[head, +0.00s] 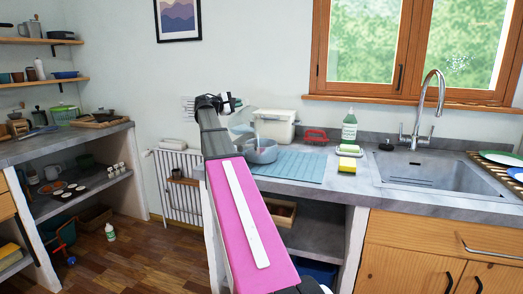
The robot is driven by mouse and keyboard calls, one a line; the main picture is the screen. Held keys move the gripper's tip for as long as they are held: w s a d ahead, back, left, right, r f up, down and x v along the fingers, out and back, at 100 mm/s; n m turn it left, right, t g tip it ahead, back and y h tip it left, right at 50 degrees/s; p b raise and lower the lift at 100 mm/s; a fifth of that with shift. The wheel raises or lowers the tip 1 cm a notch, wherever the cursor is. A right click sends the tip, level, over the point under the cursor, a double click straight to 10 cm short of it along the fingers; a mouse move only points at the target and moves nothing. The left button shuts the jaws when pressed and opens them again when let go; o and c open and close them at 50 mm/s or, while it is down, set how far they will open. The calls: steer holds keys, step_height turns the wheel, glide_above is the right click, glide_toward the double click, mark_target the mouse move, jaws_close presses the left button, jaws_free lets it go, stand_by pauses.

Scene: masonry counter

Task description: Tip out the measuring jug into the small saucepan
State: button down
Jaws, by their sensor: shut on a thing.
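The small saucepan (264,156) is a grey-blue pan on the counter, at the left end of the ribbed blue mat. The measuring jug (241,126) is clear and hard to make out against the wall. It looks tilted, with its lower right side above the saucepan. My gripper (232,104) is shut on the jug, up and left of the saucepan. A thin pale streak shows between the jug and the saucepan; I cannot tell whether it is pouring contents. My arm hides part of the jug's left side and the counter's left end. The inside of the saucepan is not clear.
A cream box (275,126) stands behind the saucepan. A red wire rack (315,136), a green soap bottle (349,128) and a yellow sponge (347,165) stand to the right, before the sink (430,174). The blue mat (300,166) is largely bare.

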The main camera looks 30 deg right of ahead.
mark_target(242, 100)
steer(key=shift+s+r+m, duration=0.5)
steer(key=shift+r, duration=0.15)
stand_by(1.4)
steer(key=shift+s+d+r+m, duration=0.2)
steer(key=shift+s+m, duration=0.25)
steer(key=shift+s, duration=0.5)
steer(key=shift+s+d+r+m, duration=0.15)
steer(key=shift+s+m, duration=0.3)
steer(key=shift+s, duration=0.45)
stand_by(0.9)
steer(key=w, duration=0.2)
steer(key=w+n, duration=0.2)
steer(key=w, duration=0.1)
steer(key=shift+w+a+f, duration=0.35)
steer(key=shift+f, duration=0.05)
step_height(242, 100, down, 2)
steer(key=shift+f+n, duration=0.1)
steer(key=shift+n, duration=0.6)
steer(key=shift+a, duration=0.1)
steer(key=shift+w+a+f+n, duration=0.1)
steer(key=shift+w+f+n, duration=0.35)
steer(key=shift+w+n, duration=0.3)
steer(key=w+f+n+b, duration=0.3)
steer(key=w+f+n, duration=0.3)
steer(key=f+n, duration=0.3)
steer(key=shift+a+f+n+g+h, duration=0.3)
steer(key=shift+a+n+g, duration=0.15)
steer(key=shift+n, duration=0.4)
